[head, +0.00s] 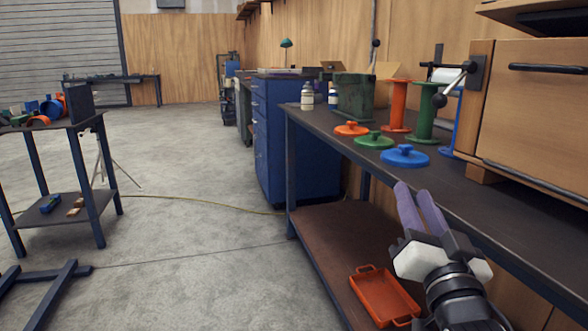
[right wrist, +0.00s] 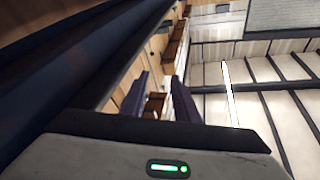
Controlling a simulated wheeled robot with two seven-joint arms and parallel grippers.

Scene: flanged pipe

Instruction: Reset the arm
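My right gripper (head: 412,188) is beside the front edge of the dark workbench (head: 450,183), with its two purple fingers pointing up and away. In the right wrist view the fingers (right wrist: 160,95) stand apart with nothing between them, so it is open and empty. On the bench lie an orange lid-like flange (head: 351,129), a green one (head: 374,141) and a blue one (head: 405,156). Behind them stand an orange flanged pipe (head: 397,106), a green one (head: 426,115) and a partly hidden blue one (head: 457,125). My left gripper is not in view.
An orange tray (head: 384,297) sits on the bench's lower shelf, near my right arm. A wooden cabinet (head: 530,110) stands on the bench at right. A blue drawer unit (head: 290,150) is behind. A small table (head: 68,128) stands at left. The floor between is open.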

